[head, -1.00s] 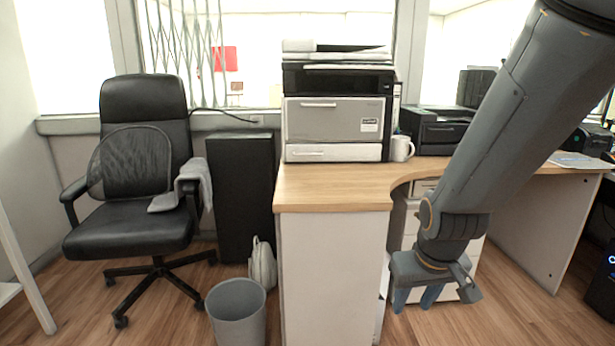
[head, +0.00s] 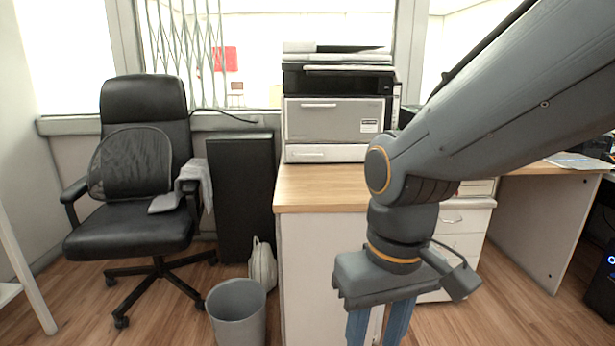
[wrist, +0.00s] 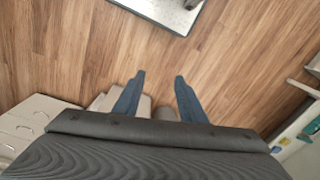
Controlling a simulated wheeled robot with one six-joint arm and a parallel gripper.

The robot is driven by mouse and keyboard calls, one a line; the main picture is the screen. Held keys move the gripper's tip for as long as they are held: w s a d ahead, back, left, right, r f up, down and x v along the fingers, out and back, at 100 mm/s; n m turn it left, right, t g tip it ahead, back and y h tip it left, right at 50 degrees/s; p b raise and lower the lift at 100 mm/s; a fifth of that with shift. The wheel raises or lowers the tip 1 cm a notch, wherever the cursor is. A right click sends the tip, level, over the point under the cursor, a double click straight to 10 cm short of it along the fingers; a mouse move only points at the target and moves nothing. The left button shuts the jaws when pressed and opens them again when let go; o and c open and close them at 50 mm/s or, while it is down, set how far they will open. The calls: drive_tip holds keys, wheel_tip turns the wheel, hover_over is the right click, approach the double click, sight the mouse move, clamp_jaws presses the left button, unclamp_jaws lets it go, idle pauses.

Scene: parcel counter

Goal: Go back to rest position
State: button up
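My gripper (head: 377,334) hangs pointing down in front of the desk (head: 320,190) in the head view, with its fingertips cut off by the lower edge. In the wrist view my gripper (wrist: 160,78) shows two blue fingers standing apart, with only wooden floor between their tips. It is open and empty. My arm comes in from the upper right and hides part of the desk top and the drawers.
A printer (head: 335,120) stands on the desk. A grey waste bin (head: 237,312) and a pale bag (head: 262,265) are on the floor to the left. A black office chair (head: 140,215) stands further left. The floor (wrist: 60,45) below my gripper is clear.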

drive_tip(key=d+r+m+p, duration=0.3)
drive_tip(key=d+r+p, duration=0.7)
drive_tip(key=p, duration=1)
drive_tip(key=shift+r+h, duration=0.3)
drive_tip(key=shift+r, duration=0.65)
